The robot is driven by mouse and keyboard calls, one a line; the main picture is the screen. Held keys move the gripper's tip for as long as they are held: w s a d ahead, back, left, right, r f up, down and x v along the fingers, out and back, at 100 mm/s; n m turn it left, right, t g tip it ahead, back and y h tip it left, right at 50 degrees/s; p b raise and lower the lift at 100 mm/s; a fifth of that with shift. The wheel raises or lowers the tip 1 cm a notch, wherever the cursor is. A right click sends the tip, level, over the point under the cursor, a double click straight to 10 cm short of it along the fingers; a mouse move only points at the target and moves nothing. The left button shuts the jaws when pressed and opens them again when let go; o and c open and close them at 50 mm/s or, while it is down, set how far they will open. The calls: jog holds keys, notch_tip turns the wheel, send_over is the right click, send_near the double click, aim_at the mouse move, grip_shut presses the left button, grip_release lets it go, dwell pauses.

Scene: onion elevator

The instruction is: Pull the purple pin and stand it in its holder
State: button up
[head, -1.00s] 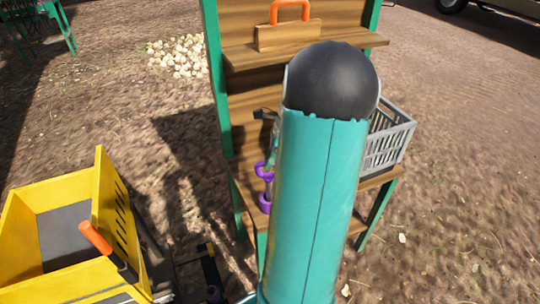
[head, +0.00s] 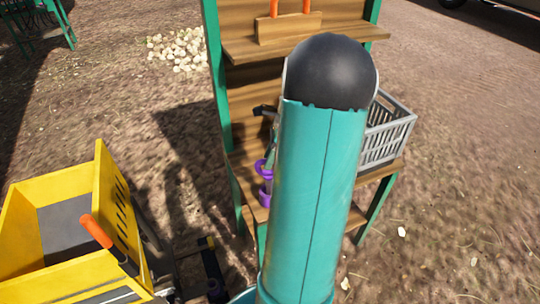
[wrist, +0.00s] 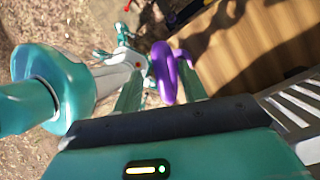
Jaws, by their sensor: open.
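The purple pin (wrist: 163,72) shows in the wrist view as a looped purple shape between the two teal fingers of my gripper (wrist: 160,78). My gripper is open, with one finger on each side of the purple piece; contact cannot be told. In the head view purple parts (head: 264,169) show at the wooden stand, just left of my arm, one above the other. I cannot tell which is pin and which is holder. My arm hides most of that spot and my gripper in the head view.
The wooden stand (head: 250,90) has green posts and shelves. A grey crate (head: 388,140) sits on its right side. A yellow bin (head: 62,190) with an orange-handled lever (head: 97,231) stands at left. Pale onions (head: 178,52) lie behind. Ground at right is clear.

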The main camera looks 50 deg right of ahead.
jog(key=shift+r, duration=0.1)
jog(key=v, duration=1.3)
jog(key=shift+d+r, duration=0.2)
jog(key=shift+r, duration=0.05)
jog(key=w+a+r+n+h, duration=0.25)
jog(key=a+n, duration=0.35)
jog(key=a, duration=0.4)
jog(key=w+a+r+n+h, duration=0.1)
jog(key=w+a+r+n, duration=0.25)
jog(key=a+n, duration=0.45)
jog(key=s+a+f+n+t, duration=0.1)
jog(key=s+a+n, duration=0.2)
jog(key=a+n, duration=0.4)
jog(key=s+a+f+n+t, duration=0.1)
jog(key=a+n, duration=0.7)
jog(key=a, duration=0.8)
jog(key=shift+s+a+t+h, duration=0.3)
jog(key=shift+s+t+h, duration=0.25)
jog(key=shift+s, duration=0.45)
